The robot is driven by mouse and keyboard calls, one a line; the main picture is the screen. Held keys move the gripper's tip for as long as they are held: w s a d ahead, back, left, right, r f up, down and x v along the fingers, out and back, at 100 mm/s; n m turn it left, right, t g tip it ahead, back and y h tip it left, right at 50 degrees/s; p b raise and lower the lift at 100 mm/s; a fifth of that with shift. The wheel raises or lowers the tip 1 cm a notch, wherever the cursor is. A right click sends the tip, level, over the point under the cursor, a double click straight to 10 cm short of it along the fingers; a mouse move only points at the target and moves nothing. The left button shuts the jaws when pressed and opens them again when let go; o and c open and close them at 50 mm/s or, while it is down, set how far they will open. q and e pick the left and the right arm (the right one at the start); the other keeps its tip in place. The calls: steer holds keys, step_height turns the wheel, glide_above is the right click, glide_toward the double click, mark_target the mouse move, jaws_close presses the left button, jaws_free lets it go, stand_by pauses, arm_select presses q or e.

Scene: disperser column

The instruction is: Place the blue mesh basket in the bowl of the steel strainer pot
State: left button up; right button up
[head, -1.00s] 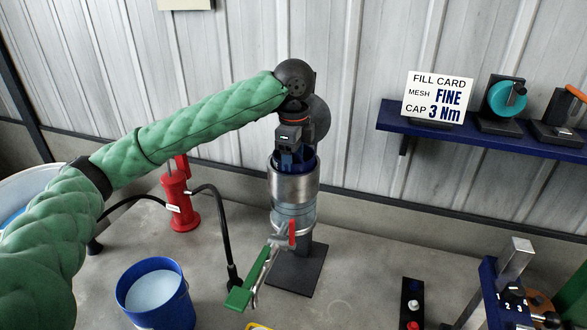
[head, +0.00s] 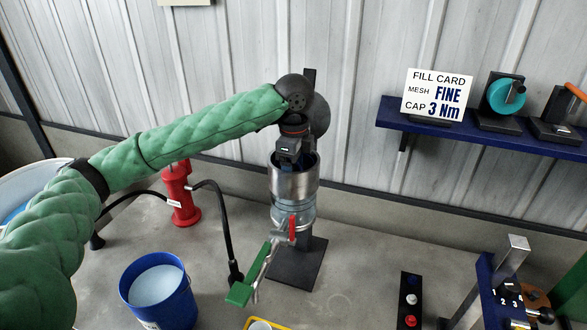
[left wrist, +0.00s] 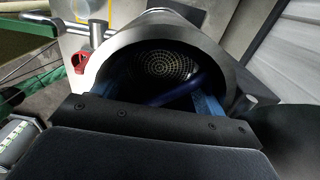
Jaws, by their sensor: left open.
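The steel strainer pot (head: 292,184) stands upright on a dark base plate, with its open mouth at the top. My left gripper (head: 292,158) points down into that mouth. In the left wrist view, my left gripper (left wrist: 164,95) has its two blue fingers spread apart inside the pot (left wrist: 205,48). Between and below them, a dark blue curved rim (left wrist: 185,92) and a round mesh (left wrist: 165,64) show inside the bowl, which looks like the blue mesh basket. The gripper body hides the near part of it. My right gripper is not in view.
A green-handled lever (head: 250,276) and a red handle (head: 292,228) stick out at the pot's front. A red cylinder with a black hose (head: 182,195) stands left. A blue bucket (head: 158,290) is in front left. A blue shelf (head: 400,122) hangs on the wall at right.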

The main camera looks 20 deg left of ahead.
arm_select(q)
steer(key=shift+r+b, duration=0.4)
steer(key=shift+r, duration=0.15)
step_height(320, 180, up, 3)
steer(key=shift+f+b, duration=0.1)
steer(key=shift+b, duration=0.55)
step_height(320, 180, up, 6)
steer(key=shift+f+b, duration=0.1)
steer(key=shift+b, duration=0.65)
steer(key=shift+r, duration=1.25)
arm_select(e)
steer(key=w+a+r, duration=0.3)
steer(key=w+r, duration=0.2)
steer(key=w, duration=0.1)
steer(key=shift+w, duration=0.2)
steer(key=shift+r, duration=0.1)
